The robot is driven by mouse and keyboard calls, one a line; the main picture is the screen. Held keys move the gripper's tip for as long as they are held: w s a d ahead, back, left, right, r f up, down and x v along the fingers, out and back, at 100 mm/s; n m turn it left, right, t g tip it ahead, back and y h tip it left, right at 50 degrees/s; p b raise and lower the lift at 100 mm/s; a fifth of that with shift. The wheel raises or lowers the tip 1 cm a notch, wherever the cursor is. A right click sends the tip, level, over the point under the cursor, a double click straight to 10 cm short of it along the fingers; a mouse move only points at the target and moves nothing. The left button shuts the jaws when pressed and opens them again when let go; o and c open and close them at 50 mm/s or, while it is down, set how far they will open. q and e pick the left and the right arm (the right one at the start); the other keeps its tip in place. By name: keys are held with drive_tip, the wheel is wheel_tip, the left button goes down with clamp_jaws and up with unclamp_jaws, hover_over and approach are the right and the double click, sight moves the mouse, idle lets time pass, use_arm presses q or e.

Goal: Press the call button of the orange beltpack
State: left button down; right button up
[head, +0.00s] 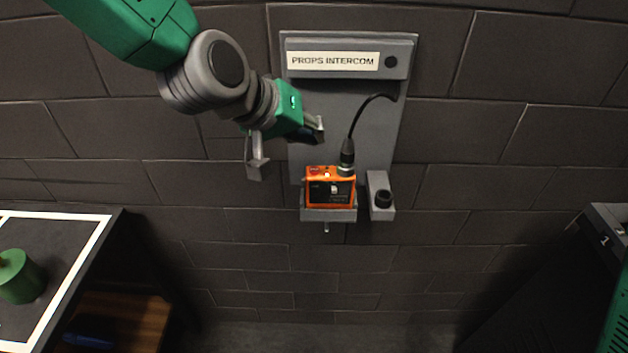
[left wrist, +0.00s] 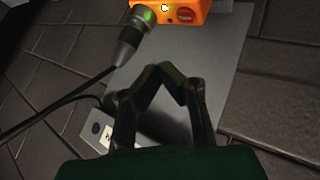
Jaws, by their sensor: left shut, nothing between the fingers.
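The orange beltpack (head: 316,203) sits upright in a grey holder (head: 328,216) on the wall panel. A black cable runs from a plug (head: 347,158) on its top. In the left wrist view the beltpack (left wrist: 205,8) is cut off by the upper edge; a red button (left wrist: 185,15) and a small lit spot (left wrist: 165,7) show on its top face. My left gripper (head: 318,131) is shut and empty, in front of the panel, above the beltpack and left of the plug. In the wrist view its fingertips (left wrist: 170,68) meet short of the beltpack, apart from it.
The grey panel (head: 318,104) carries a "PROPS INTERCOM" label (head: 333,61). A table with a green cylinder (head: 18,277) is at left, a dark cabinet (head: 540,270) at right.

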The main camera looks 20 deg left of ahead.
sight(314, 170)
use_arm(q)
wheel_tip(314, 170, down, 2)
drive_tip(key=shift+f+b, duration=0.1)
drive_tip(key=shift+b, duration=0.5)
drive_tip(key=shift+d+f+b, duration=0.2)
drive_tip(key=shift+f+b, duration=0.25)
drive_tip(key=shift+f, duration=0.45)
use_arm(e)
wheel_tip(314, 170, down, 3)
drive_tip(key=shift+d+f, duration=0.1)
drive_tip(key=shift+d, duration=0.05)
use_arm(q)
drive_tip(key=shift+f, duration=0.35)
drive_tip(key=shift+f, duration=0.3)
use_arm(e)
drive_tip(key=shift+f, duration=0.15)
use_arm(q)
drive_tip(key=shift+s+r, duration=0.1)
idle(0.4)
drive_tip(key=shift+r+p, duration=0.65)
drive_tip(key=shift+r, duration=0.05)
use_arm(e)
drive_tip(key=shift+r, duration=0.85)
